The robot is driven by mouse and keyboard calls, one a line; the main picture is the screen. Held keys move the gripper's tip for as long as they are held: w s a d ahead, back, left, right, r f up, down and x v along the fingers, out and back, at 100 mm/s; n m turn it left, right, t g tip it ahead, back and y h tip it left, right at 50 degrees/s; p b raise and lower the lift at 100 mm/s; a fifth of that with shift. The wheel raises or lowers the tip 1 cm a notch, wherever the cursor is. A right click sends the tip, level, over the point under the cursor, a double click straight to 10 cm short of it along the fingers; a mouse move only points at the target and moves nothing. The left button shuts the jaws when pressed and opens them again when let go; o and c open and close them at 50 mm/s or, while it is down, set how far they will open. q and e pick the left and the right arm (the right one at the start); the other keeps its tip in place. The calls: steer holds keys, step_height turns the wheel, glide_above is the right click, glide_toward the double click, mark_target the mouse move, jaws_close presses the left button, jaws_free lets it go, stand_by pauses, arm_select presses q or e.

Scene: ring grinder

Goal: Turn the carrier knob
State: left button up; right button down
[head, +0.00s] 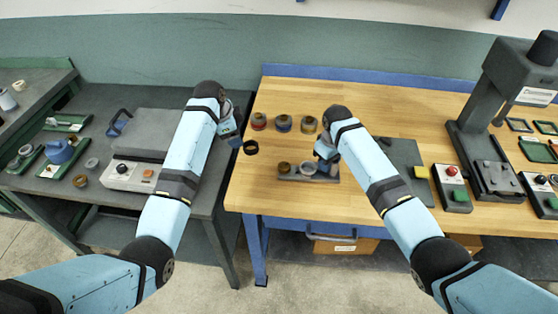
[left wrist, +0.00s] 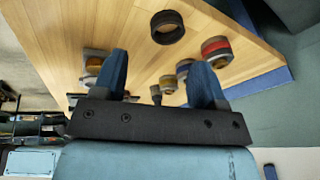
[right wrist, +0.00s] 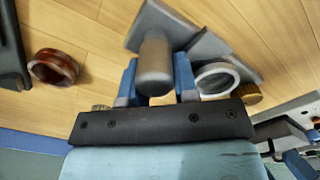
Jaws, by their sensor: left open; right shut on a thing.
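The carrier (head: 296,179) is a small grey plate on the wooden bench in the head view. It bears a brass-coloured round piece (head: 284,168) and a pale grey ring (head: 307,169). My right gripper (head: 325,157) is at its right end. In the right wrist view the fingers are shut on a grey cylindrical knob (right wrist: 155,62) on the carrier, one on each side, with the pale ring (right wrist: 216,78) close beside. My left gripper (head: 234,136) is open and empty above the bench's left edge; its two blue fingers (left wrist: 158,76) stand apart in the left wrist view.
Three rings, red (head: 259,121), blue-banded (head: 283,123) and brass (head: 308,124), stand behind the carrier. A black ring (head: 250,147) lies near my left gripper. A button box (head: 452,187) and a grey press (head: 490,130) stand to the right.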

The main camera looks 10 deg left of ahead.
mark_target(284, 165)
arm_select(q)
steer(key=s+d+r+m+g+h, duration=0.1)
steer(key=d+r+m+g, duration=0.15)
steer(key=d, duration=0.25)
steer(key=s+d+r+m+g+h, duration=0.1)
steer(key=s+d+m+g, duration=0.1)
steer(key=d+m, duration=0.25)
steer(key=x, duration=0.8)
steer(key=d+x, duration=0.1)
steer(key=x, duration=0.3)
steer(key=shift+w+r, duration=0.2)
steer(key=shift+w, duration=0.1)
steer(key=c, duration=0.9)
